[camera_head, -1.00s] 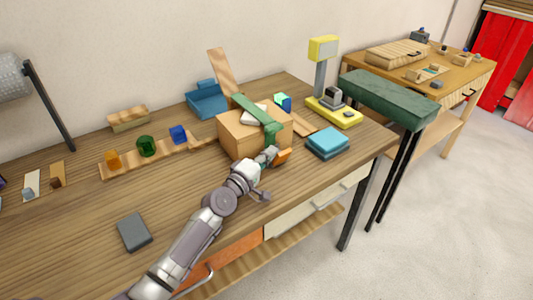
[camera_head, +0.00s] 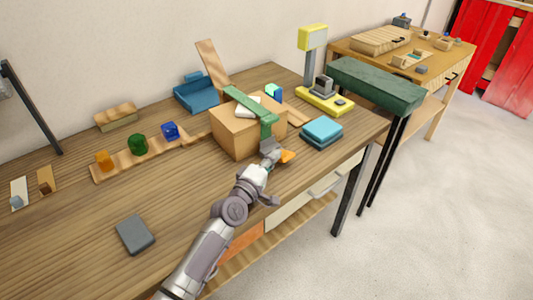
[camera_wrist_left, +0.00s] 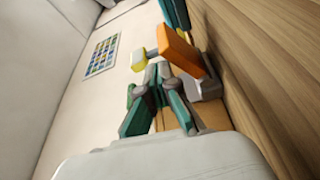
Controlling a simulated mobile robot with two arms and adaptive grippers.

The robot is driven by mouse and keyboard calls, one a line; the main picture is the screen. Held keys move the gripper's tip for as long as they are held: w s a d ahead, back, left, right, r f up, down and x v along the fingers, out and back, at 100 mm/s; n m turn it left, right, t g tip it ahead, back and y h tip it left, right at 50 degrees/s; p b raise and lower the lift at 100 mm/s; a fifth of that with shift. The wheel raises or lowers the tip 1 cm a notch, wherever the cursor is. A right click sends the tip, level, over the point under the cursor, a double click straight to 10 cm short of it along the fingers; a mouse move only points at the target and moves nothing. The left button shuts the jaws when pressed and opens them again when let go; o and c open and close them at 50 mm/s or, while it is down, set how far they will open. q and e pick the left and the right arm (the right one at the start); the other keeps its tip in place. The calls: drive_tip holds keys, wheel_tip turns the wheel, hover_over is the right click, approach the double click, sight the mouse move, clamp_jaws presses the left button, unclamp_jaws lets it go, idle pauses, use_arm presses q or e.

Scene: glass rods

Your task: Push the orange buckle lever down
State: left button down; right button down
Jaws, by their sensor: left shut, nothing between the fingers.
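The orange buckle lever (camera_head: 287,157) sticks out at the front of the wooden box (camera_head: 232,137), low beside the green strap (camera_head: 252,105) that runs over the box. It also shows large in the left wrist view (camera_wrist_left: 179,51), just beyond my fingertips. My left gripper (camera_head: 271,150) is shut and empty, at the box's front beside the lever. In the left wrist view its fingers (camera_wrist_left: 161,72) meet close to the lever's near side. I cannot tell whether they touch it. The gripper hides part of the buckle in the head view. My right gripper is not in view.
A blue book-like block (camera_head: 321,131) lies right of the box, and a yellow-based device (camera_head: 322,101) stands behind it. A wooden strip (camera_head: 112,171) with coloured pieces and a blue tray (camera_head: 194,97) are left and behind. A dark block (camera_head: 135,235) lies front left, with bare tabletop around it.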

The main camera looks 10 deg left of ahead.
use_arm(q)
drive_tip(key=shift+s, duration=0.1)
drive_tip(key=v, duration=1.1)
drive_tip(key=shift+s+a, duration=0.1)
drive_tip(key=shift+s, duration=0.3)
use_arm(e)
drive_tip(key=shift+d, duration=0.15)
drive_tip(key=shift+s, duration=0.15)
